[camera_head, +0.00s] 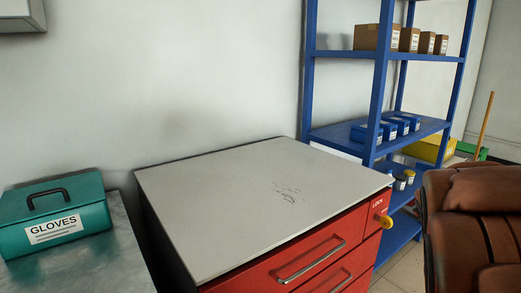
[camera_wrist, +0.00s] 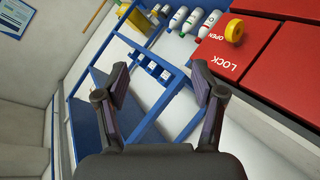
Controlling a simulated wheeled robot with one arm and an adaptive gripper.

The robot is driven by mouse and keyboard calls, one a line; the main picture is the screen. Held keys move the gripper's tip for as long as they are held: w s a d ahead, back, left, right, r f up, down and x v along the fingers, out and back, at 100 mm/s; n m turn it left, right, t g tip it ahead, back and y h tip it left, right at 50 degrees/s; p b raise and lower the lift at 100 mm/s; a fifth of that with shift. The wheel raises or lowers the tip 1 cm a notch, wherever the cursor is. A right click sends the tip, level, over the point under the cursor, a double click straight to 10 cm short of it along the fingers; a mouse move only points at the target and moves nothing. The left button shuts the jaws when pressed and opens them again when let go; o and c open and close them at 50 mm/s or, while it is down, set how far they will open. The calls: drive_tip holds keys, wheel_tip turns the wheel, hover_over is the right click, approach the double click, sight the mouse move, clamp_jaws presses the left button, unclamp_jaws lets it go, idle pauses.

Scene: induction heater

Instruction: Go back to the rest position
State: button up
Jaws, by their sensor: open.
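My gripper (camera_wrist: 160,92) shows in the wrist view with its two dark fingers spread apart and nothing between them. Beyond the fingers is the blue shelf rack (camera_wrist: 168,122), seen tilted. The red cabinet (camera_wrist: 263,45) with LOCK and OPEN lettering and a yellow knob (camera_wrist: 235,31) is to the upper right of the fingers, apart from them. In the head view the gripper does not show. There the red cabinet (camera_head: 336,240) stands in the middle with its drawers shut and a bare grey top (camera_head: 235,195).
A teal GLOVES box (camera_head: 55,215) sits on a metal table (camera_head: 85,262) at the left. The blue rack (camera_head: 379,90) at the back right holds cardboard boxes (camera_head: 368,37) and blue bins (camera_head: 365,133). A brown padded seat (camera_head: 475,220) stands at the right. Several bottles (camera_wrist: 178,18) show in the wrist view.

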drive_tip(key=s+a+m+g+y+p, duration=0.1)
drive_tip(key=s+a+g+y+p, duration=0.7)
drive_tip(key=s+a, duration=2.2)
drive_tip(key=s+g+p, duration=0.3)
drive_tip(key=p, duration=0.2)
drive_tip(key=shift+f+p, duration=0.35)
